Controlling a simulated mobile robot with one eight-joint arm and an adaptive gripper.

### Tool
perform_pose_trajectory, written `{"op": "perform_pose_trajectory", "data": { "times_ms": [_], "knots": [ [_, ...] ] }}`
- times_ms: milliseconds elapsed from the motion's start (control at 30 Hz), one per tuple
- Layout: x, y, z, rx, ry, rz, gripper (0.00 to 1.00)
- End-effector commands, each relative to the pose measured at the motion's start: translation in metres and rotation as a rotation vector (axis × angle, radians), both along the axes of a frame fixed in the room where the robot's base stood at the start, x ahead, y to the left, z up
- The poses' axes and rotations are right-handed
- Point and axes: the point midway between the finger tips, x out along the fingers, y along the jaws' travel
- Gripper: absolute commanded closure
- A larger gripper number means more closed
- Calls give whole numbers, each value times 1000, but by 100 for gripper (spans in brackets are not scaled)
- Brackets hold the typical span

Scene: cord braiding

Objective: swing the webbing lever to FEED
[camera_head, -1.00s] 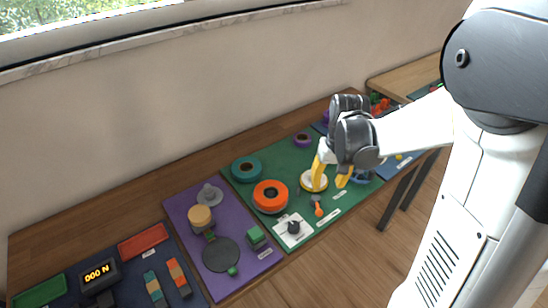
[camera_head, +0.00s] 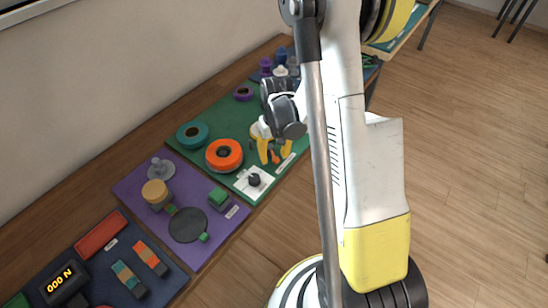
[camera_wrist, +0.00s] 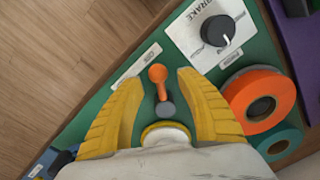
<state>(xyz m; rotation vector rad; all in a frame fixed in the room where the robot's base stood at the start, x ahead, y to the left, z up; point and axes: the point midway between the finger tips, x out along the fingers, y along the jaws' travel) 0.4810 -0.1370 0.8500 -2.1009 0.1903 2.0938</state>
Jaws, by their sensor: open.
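The lever, which I take as the webbing lever, has an orange handle (camera_wrist: 158,76) and a round grey pivot (camera_wrist: 165,109) on the green mat (camera_wrist: 96,103). In the wrist view, the handle points away from my palm, toward the mat's edge. My gripper (camera_wrist: 160,82) is open, with one yellow finger on each side of the lever and a gap to it on both sides. In the head view, the orange handle (camera_head: 275,158) shows small between the fingers. I cannot tell the fingers' height over the mat, and the small labels are not clearly readable.
A white BRAKE plate with a black knob (camera_wrist: 218,31) stands beside the lever. An orange ring (camera_wrist: 262,99) and a teal ring (camera_wrist: 277,146) lie close to my finger. A purple mat (camera_head: 128,188) with several parts adjoins the green one.

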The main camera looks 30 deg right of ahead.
Motion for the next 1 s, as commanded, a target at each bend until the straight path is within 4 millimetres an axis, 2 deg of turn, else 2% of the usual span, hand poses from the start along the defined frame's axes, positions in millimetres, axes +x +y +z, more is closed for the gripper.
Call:
{"op": "perform_pose_trajectory", "data": {
  "times_ms": [267, 300, 433, 767, 1000],
  "knots": [
    [0, 0, -2, 0, 0, 0, 56],
    [0, 0, -2, 0, 0, 0, 60],
    [0, 0, -2, 0, 0, 0, 100],
    [0, 0, -2, 0, 0, 8, 100],
    [-1, -4, -2, 0, 0, 86, 100]
  ]
}}
